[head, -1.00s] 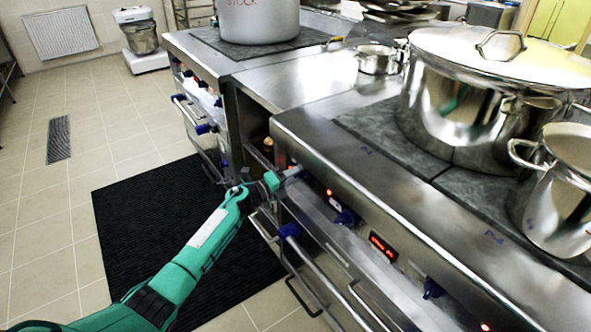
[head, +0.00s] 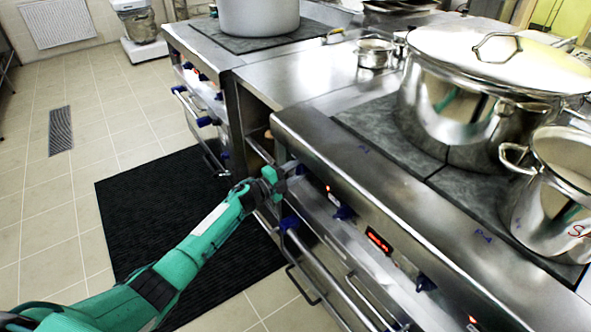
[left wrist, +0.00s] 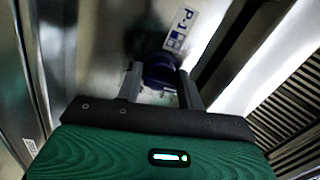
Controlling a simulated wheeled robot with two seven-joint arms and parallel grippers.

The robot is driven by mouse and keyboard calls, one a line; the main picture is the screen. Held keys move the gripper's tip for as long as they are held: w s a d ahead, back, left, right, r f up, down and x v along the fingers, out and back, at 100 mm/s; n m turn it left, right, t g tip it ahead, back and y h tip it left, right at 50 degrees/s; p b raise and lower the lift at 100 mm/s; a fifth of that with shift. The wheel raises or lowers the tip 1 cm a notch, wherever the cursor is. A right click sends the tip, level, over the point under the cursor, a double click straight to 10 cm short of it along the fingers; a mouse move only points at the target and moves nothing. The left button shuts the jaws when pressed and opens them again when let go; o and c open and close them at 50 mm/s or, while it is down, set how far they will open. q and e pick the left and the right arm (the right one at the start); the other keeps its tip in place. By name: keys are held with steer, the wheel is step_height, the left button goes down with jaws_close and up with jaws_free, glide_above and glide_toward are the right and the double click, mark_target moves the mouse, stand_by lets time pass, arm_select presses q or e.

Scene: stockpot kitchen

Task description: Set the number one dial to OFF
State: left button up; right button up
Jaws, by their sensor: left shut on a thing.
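The number one dial (left wrist: 161,70) is a dark blue knob beside a white P-1 label (left wrist: 180,30) in the left wrist view. My left gripper (left wrist: 161,82) has a finger on each side of the dial and is shut on it. In the head view my left gripper (head: 288,172) is at the far end of the near stove's front panel, and it hides the dial there. The dial's pointer and OFF mark cannot be made out. My right gripper is in neither view.
Other blue knobs (head: 344,212) and a red display (head: 379,241) lie along the same panel. An oven handle rail (head: 325,268) runs below it. A large lidded pot (head: 450,110) stands on the stove top. A black mat (head: 190,215) covers floor to the left.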

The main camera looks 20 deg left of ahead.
arm_select(q)
steer(key=shift+f, duration=0.1)
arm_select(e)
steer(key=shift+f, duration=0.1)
arm_select(q)
steer(key=o, duration=1)
steer(key=shift+s, duration=0.1)
steer(key=v, duration=1.3)
steer(key=shift+s+a, duration=0.2)
steer(key=shift+s, duration=0.15)
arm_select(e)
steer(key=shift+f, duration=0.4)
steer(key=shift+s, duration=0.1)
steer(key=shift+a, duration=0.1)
